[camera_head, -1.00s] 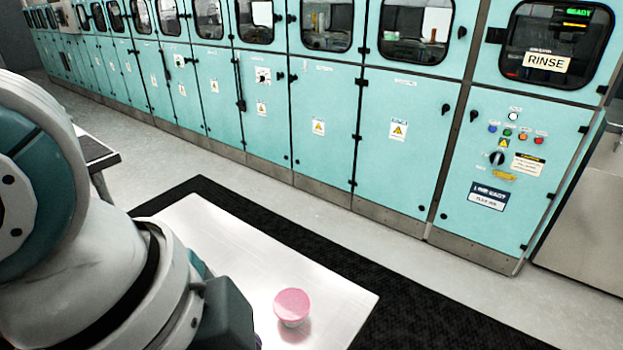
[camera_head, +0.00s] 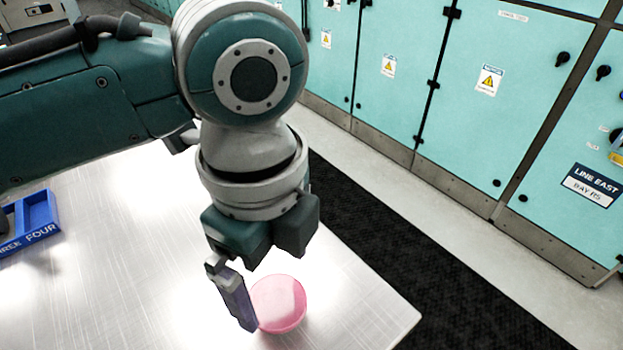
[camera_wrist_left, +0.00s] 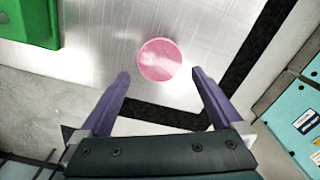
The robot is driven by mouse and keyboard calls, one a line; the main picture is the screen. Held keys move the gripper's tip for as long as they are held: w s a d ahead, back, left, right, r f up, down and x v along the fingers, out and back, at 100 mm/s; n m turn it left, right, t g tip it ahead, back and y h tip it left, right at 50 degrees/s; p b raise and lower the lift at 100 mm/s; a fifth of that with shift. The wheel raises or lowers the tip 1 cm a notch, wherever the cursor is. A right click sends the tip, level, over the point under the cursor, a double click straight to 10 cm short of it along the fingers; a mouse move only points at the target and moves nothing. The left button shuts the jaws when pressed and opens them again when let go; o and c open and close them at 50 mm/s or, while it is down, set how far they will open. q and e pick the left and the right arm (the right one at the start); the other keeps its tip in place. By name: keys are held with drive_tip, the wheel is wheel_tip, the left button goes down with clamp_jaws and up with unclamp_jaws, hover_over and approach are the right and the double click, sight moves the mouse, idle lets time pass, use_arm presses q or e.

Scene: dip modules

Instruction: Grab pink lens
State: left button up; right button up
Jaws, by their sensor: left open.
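The pink lens (camera_head: 281,304) is a round pink disc on the metal table (camera_head: 110,290), near its right corner in the head view. In the left wrist view the pink lens (camera_wrist_left: 159,60) lies just past the fingertips, roughly midway between them. My left gripper (camera_wrist_left: 161,74) is open with nothing between its purple fingers. In the head view one finger of my left gripper (camera_head: 243,318) overlaps the lens's left edge; contact cannot be told. The other finger is hidden there. My right gripper is not in view.
A blue tray (camera_head: 38,218) with lettering sits at the table's left. A green container (camera_wrist_left: 30,22) is at the upper left of the left wrist view. Teal cabinets (camera_head: 470,125) stand beyond a dark floor mat (camera_head: 420,255). The table around the lens is clear.

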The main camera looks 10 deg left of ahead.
sight(277, 300)
use_arm(q)
wheel_tip(277, 300, down, 4)
drive_tip(key=shift+a, duration=0.15)
drive_tip(key=c, duration=1.1)
